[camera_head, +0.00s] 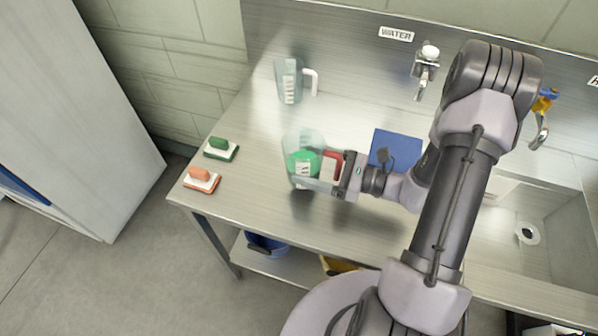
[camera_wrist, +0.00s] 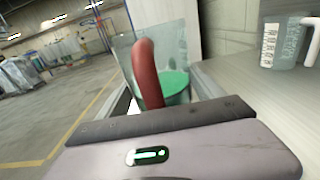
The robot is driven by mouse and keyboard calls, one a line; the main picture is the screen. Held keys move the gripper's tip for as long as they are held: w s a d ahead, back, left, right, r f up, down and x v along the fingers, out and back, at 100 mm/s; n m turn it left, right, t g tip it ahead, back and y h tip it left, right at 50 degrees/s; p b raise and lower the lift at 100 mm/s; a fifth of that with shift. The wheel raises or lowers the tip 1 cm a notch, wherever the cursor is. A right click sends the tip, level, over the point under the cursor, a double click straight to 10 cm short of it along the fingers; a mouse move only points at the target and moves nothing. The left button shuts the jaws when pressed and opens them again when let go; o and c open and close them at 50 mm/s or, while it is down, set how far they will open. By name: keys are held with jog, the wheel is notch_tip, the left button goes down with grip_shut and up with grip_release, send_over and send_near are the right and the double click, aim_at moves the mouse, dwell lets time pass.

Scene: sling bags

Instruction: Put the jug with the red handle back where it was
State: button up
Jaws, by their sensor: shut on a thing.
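The jug with the red handle (camera_head: 299,142) is clear, holds green liquid and looks upright over the left part of the steel counter. I cannot tell whether its base touches the counter. My gripper (camera_head: 340,174) is to its right and shut on the red handle. In the wrist view the red handle (camera_wrist: 147,72) rises just beyond my gripper, with the clear wall and green liquid behind it. My gripper's lower body hides the jug's base there.
A clear jug with a white handle (camera_head: 290,80) stands behind. A blue mat (camera_head: 393,148) lies right of the held jug. A tap (camera_head: 425,70) is on the back wall; a sink (camera_head: 545,235) is at right.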

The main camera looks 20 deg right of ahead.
jog(key=shift+w+a+f, duration=0.1)
jog(key=shift+w+a, duration=0.25)
jog(key=shift+w, duration=0.2)
jog(key=shift+w+a+f, duration=0.1)
jog(key=shift+w+a, duration=0.2)
jog(key=shift+w, duration=0.25)
notch_tip(320, 180, down, 4)
jog(key=shift+r+b, duration=0.2)
jog(key=shift+b, duration=0.95)
jog(key=shift+r, duration=0.15)
jog(key=o, duration=2)
